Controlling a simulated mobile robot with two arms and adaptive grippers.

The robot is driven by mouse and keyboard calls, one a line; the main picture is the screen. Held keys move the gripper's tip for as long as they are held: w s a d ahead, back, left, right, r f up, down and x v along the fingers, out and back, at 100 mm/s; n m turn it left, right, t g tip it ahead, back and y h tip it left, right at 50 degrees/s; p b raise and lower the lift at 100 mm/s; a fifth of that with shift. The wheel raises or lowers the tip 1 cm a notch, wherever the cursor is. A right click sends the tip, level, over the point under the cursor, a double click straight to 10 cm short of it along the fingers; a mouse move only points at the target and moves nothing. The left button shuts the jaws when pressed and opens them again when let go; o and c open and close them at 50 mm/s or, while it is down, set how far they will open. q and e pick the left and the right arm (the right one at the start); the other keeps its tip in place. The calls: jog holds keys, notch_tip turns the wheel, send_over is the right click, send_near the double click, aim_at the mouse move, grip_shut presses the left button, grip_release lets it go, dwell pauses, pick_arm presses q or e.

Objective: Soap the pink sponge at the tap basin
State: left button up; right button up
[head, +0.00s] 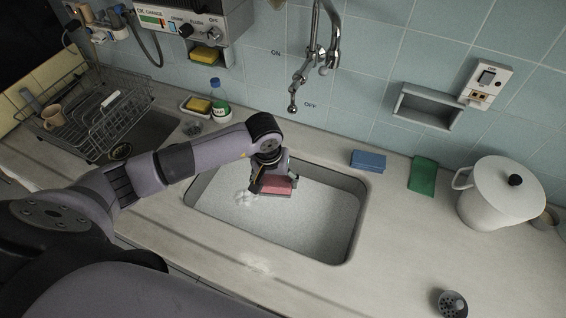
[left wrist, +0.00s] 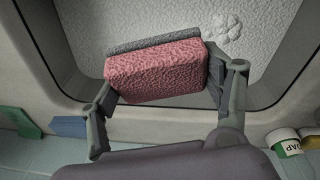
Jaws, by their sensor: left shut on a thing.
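The pink sponge (head: 276,186) has a grey layer on one face. My left gripper (head: 270,178) is shut on it and holds it over the basin (head: 330,230) near the back wall. In the left wrist view the sponge (left wrist: 155,72) sits between the two fingers of the left gripper (left wrist: 165,95). The basin is filled with a whitish, grainy surface, and a small clump of white foam (head: 245,198) lies left of the sponge. The tap (head: 294,92) hangs behind the basin. Whether the sponge touches the surface below, I cannot tell. My right gripper is not in view.
A soap bottle (head: 220,92) and a yellow sponge on a dish (head: 198,104) stand behind my left arm. A blue sponge (head: 368,160), a green cloth or pad (head: 423,174) and a white lidded pot (head: 500,195) are to the right. A dish rack (head: 95,115) stands left.

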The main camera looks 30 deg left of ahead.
pick_arm(q)
jog(key=shift+w+a+f, duration=0.1)
jog(key=shift+f, duration=0.2)
jog(key=shift+w+f+b, duration=0.25)
jog(key=shift+f+b, duration=0.1)
jog(key=shift+b, duration=0.05)
jog(key=shift+w+f, duration=0.1)
jog(key=shift+f, duration=0.05)
jog(key=shift+w+a+f+b, duration=0.15)
jog(key=shift+a+f+b, duration=0.05)
jog(key=shift+b, duration=0.25)
notch_tip(320, 180, down, 17)
jog(key=b, duration=1.4)
jog(key=shift+b, duration=0.3)
jog(key=shift+s+d+f+b, duration=0.1)
jog(key=shift+s+f+b, duration=0.1)
jog(key=shift+f+b, duration=0.35)
jog(key=shift+s+d+f+b, duration=0.15)
jog(key=shift+s+f+b, duration=0.05)
jog(key=shift+f+b, duration=0.35)
jog(key=shift+s+d+f+b, duration=0.1)
jog(key=shift+s+f+b, duration=0.1)
jog(key=shift+f+b, duration=0.35)
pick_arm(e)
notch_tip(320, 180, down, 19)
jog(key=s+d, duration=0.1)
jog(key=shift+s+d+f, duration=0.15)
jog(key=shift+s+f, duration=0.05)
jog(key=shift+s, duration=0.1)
